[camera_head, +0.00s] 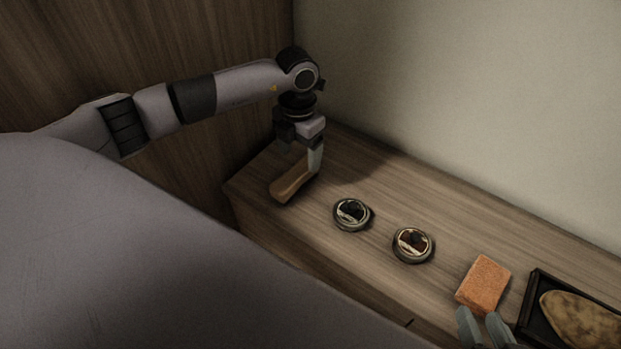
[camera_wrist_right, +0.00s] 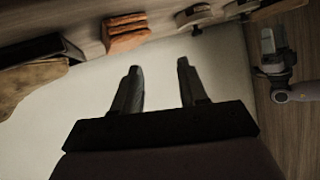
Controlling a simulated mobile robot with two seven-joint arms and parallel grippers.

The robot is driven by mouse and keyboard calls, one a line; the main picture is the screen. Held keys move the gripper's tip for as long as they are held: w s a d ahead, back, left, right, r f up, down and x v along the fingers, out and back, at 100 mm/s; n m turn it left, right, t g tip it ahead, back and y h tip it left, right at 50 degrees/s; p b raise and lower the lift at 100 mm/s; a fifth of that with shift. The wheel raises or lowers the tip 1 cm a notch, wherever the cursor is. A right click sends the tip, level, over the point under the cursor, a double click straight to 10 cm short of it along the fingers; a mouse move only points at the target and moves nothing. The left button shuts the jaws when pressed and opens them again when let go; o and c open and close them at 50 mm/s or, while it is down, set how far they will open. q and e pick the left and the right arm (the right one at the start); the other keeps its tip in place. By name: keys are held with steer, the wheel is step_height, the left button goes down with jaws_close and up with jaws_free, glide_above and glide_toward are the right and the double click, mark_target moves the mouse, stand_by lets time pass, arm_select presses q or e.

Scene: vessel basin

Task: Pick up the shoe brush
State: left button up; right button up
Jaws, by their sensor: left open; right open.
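The shoe brush, a light wooden piece (camera_head: 288,186), lies at the far-left end of the wooden ledge in the head view. My left gripper (camera_head: 301,162) points down at the brush, with one grey finger beside its right end. The other finger is hard to make out, and whether the fingers touch the brush is unclear. The left gripper is open; it also shows at the right of the right wrist view (camera_wrist_right: 272,52). My right gripper (camera_head: 481,329) is open and empty at the bottom of the head view, far from the brush. Its two fingers show apart in the right wrist view (camera_wrist_right: 158,88).
Two round tins (camera_head: 351,213) (camera_head: 412,243) stand right of the brush. An orange sponge block (camera_head: 484,284) lies farther right, close to my right gripper. A black tray (camera_head: 532,302) holds a brownish oval thing (camera_head: 582,320). A pale wall (camera_head: 470,100) rises behind the ledge.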

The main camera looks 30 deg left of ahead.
mark_target(295, 174)
arm_select(q)
steer(key=f, duration=0.2)
steer(key=s+f+b, duration=0.1)
steer(key=f, duration=0.1)
steer(key=f+b, duration=0.1)
steer(key=f, duration=0.1)
steer(key=shift+s+a+f, duration=0.15)
steer(key=shift+s, duration=0.2)
steer(key=shift+f, duration=0.25)
arm_select(e)
steer(key=shift+w+a+f+y, duration=0.15)
steer(key=shift+a+y, duration=0.2)
steer(key=shift+a, duration=0.15)
steer(key=shift+w+a+f+y, duration=0.15)
steer(key=shift+a+y, duration=0.2)
steer(key=shift+a, duration=0.1)
steer(key=shift+r, duration=0.1)
arm_select(q)
steer(key=shift+w, duration=0.1)
steer(key=c, duration=1.1)
